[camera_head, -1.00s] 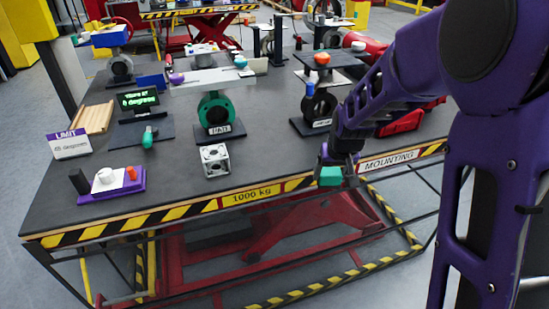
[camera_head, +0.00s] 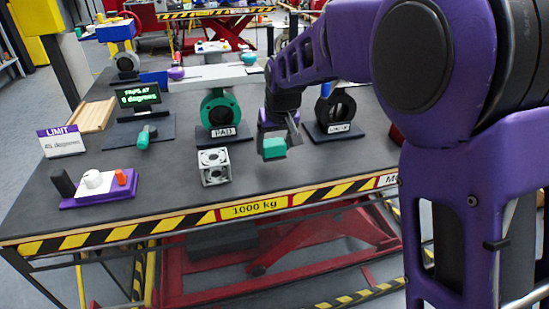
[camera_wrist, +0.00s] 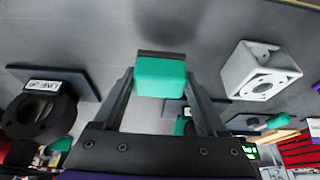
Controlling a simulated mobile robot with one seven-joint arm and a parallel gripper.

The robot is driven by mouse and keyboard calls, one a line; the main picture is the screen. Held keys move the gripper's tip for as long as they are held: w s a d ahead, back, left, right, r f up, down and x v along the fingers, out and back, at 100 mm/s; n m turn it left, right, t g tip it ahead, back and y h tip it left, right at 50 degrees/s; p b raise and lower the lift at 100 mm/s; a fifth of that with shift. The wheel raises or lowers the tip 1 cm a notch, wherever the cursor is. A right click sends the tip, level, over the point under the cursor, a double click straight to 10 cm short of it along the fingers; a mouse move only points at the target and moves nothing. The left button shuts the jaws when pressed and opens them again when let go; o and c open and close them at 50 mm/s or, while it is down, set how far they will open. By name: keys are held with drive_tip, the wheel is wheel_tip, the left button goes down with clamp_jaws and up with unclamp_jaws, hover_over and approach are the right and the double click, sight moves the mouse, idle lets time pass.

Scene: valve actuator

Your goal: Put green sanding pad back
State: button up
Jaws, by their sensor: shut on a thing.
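My gripper (camera_head: 277,138) is shut on the green sanding pad (camera_head: 274,148), a small teal block with a dark face. In the wrist view the pad (camera_wrist: 161,77) sits between the two fingers, above the grey table top. In the head view it is right of the silver cube and in front of the gap between two stands. The stand labelled PAD (camera_head: 223,132) carries a green valve ring (camera_head: 220,107) and is behind and left of my gripper. In the wrist view my gripper partly hides what stands behind it.
The silver cube (camera_head: 213,167) stands near the front edge; it also shows in the wrist view (camera_wrist: 260,72). A black ring (camera_head: 335,107) stands on a labelled base to the right. A purple tray with knobs (camera_head: 100,194) and a display (camera_head: 138,98) are left.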

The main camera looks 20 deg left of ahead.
sight(274, 156)
drive_tip(key=shift+f, duration=1.8)
drive_tip(key=shift+f+b, duration=0.15)
drive_tip(key=shift+b, duration=0.15)
drive_tip(key=o, duration=1.5)
drive_tip(key=shift+o, duration=0.2)
drive_tip(key=shift+r, duration=0.6)
drive_tip(key=p+v, duration=0.1)
drive_tip(key=v, duration=1)
drive_tip(key=shift+p, duration=0.4)
drive_tip(key=shift+s+d, duration=0.1)
